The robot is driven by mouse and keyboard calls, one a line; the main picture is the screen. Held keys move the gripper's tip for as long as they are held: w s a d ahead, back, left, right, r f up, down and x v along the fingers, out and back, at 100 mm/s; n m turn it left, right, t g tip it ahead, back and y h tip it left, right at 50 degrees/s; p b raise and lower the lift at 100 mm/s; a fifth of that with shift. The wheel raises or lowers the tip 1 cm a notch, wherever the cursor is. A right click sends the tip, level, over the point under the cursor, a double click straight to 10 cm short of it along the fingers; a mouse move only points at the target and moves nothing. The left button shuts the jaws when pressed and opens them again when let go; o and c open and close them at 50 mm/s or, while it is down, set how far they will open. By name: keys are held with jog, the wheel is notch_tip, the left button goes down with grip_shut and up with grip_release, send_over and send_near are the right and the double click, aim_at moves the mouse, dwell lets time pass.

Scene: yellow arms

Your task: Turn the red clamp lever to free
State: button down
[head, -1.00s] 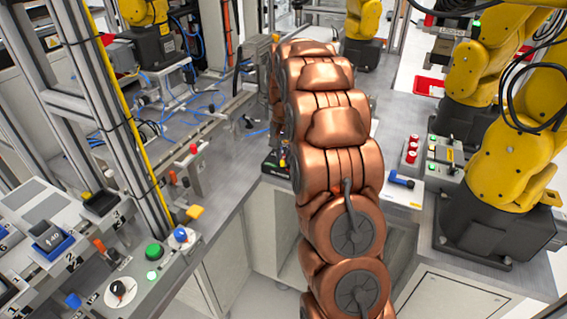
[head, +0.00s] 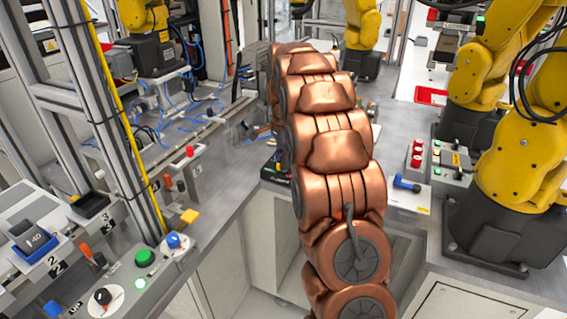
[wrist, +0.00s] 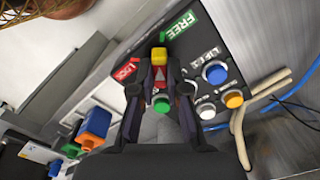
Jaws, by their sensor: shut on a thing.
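In the wrist view a red lever piece (wrist: 160,77) with a yellow block (wrist: 158,55) at its far end stands between the fingers of my gripper (wrist: 161,90). The gripper is shut on this red clamp lever. The lever sits on a dark panel, between a red LOCK label (wrist: 126,70) on the left and a green FREE label (wrist: 179,23) on the upper right. The fingers hide part of the lever and its pivot. In the head view my copper arm hides the gripper and the lever.
Blue (wrist: 215,73), white (wrist: 205,109) and orange (wrist: 233,99) buttons sit close right of the gripper. A green button (wrist: 163,106) lies under the fingers. Blue and orange handles (wrist: 94,124) stand at left. In the head view yellow robot arms (head: 520,150) stand at right.

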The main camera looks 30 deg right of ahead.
jog(key=shift+m, duration=0.6)
jog(key=c, duration=1.2)
grip_release()
jog(key=shift+o, duration=0.2)
jog(key=shift+r, duration=0.1)
notch_tip(320, 180, up, 12)
